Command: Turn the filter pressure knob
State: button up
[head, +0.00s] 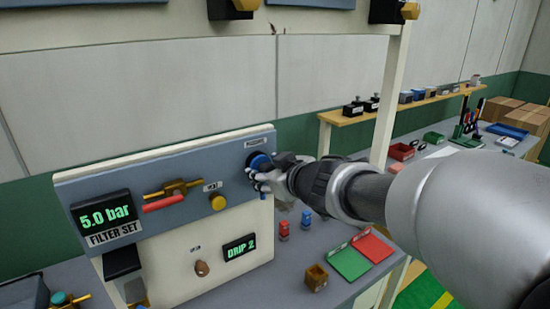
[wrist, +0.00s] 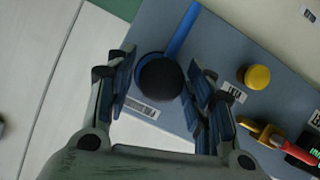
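The filter pressure knob is a round dark knob with a blue base (head: 258,161) at the right end of the blue-grey panel (head: 150,165). In the wrist view the black knob (wrist: 160,78) sits between my fingers, with a blue bar (wrist: 183,32) running up from it. My gripper (head: 266,174) is at the knob, its fingers on either side; in the wrist view (wrist: 162,86) they are spread. A small gap shows at the left finger; contact at the right finger is unclear. The display (head: 106,216) reads "5.0 bar" above "FILTER SET".
On the panel are a yellow button (head: 218,202) and a brass valve with a red handle (head: 163,203). Below are a brown knob (head: 202,268) and a "DRIP 2" display (head: 239,248). Green (head: 349,263) and red (head: 372,247) trays lie on the bench beneath my arm.

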jog(key=shift+o, duration=0.2)
jog(key=v, duration=1.2)
